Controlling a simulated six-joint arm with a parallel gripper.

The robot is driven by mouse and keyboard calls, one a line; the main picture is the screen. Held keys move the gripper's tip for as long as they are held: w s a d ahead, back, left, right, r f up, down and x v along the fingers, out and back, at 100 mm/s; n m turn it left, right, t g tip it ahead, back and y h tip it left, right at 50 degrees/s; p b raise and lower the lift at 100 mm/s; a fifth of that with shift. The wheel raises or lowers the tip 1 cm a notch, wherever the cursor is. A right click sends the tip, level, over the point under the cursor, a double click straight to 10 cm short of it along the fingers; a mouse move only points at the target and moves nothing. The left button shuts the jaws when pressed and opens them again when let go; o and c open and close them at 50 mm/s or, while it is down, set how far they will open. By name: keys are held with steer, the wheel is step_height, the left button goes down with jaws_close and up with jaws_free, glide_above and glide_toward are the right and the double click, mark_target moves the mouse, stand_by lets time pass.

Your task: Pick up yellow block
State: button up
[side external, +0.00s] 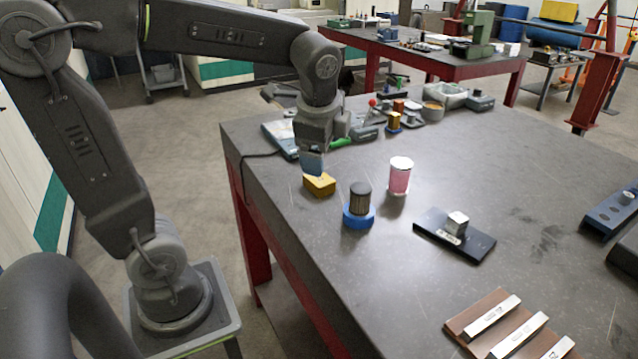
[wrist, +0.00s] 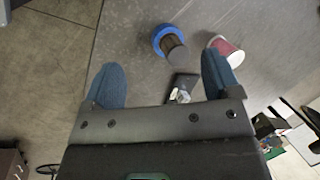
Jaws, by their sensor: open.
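The yellow block (side external: 319,185) lies on the dark table near its left edge in the side view. My gripper (side external: 313,164) points down just above and slightly behind it, with a blue finger close over the block's far side. I cannot tell whether the finger touches the block. I cannot make out the yellow block in the wrist view.
A dark cylinder in a blue ring base (side external: 358,217) and a pink cup (side external: 400,176) stand right of the block. A black plate (side external: 430,222) bears a metal cube. A brown board (side external: 478,318) with metal bars lies in front. Small items crowd behind my gripper.

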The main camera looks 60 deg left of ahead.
steer(key=w+a+f+m+g+y, duration=0.2)
steer(key=w+a+f+m+g, duration=0.1)
steer(key=w+a+m, duration=0.4)
glide_above(325, 183)
step_height(325, 183, down, 8)
steer(key=shift+d+r, duration=0.1)
steer(key=shift+r, duration=0.15)
steer(key=shift+x, duration=2.7)
steer(key=shift+w, duration=0.15)
steer(key=shift+c, duration=0.2)
steer(key=shift+r, duration=0.1)
steer(key=c, duration=1)
steer(key=shift+c, duration=0.6)
steer(key=shift+r, duration=0.1)
